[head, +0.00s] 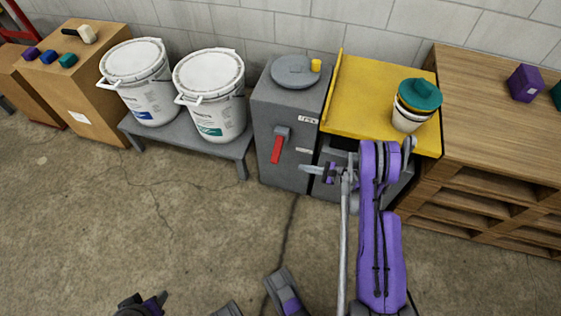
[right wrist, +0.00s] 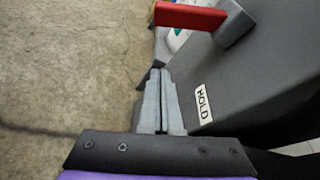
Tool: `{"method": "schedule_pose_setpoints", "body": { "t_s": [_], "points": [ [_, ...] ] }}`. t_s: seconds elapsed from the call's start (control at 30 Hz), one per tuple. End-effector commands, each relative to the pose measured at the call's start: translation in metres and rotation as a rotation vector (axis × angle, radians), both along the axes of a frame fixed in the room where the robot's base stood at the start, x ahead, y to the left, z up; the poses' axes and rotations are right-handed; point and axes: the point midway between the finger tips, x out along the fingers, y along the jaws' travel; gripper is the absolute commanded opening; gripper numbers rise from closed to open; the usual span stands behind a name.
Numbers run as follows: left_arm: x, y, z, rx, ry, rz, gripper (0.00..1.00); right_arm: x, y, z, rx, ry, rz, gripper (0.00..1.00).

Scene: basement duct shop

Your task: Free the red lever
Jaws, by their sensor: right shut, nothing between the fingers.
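A red lever (head: 277,148) hangs from a grey pivot block (head: 282,132) on the front of a grey cabinet (head: 290,95), slanting slightly down. My right gripper (head: 302,168) is in front of the cabinet, right of and slightly below the lever. In the right wrist view its fingers (right wrist: 160,72) are together, empty and apart from the lever.
A label reading HOLD (right wrist: 202,103) is on the cabinet. A round grey lid (head: 293,70) and a yellow knob (head: 316,65) are on top. Two white buckets (head: 210,95) stand on a grey bench (head: 232,150) at left. A yellow-topped stand (head: 365,95) is at right. The floor in front is open.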

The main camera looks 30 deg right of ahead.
Motion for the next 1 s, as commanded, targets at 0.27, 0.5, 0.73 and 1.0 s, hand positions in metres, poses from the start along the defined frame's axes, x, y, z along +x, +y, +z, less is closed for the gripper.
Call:
{"method": "schedule_pose_setpoints", "body": {
  "t_s": [0.27,0.5,0.73,1.0],
  "points": [
    [0.0,0.0,-0.003,0.0,0.001,0.0,0.5,0.016,0.011,-0.006,0.002,0.0,0.002,0.0],
    [0.001,0.0,-0.011,0.0,0.004,0.0,0.5,0.057,0.037,-0.022,0.003,0.001,0.003,0.0],
    [0.002,0.0,-0.015,0.0,0.005,0.0,0.5,0.079,0.055,-0.017,0.002,0.0,-0.003,0.0],
    [0.001,0.0,-0.014,0.0,0.005,0.0,0.5,0.071,0.064,0.005,0.002,-0.001,-0.002,0.0]
  ]
}}
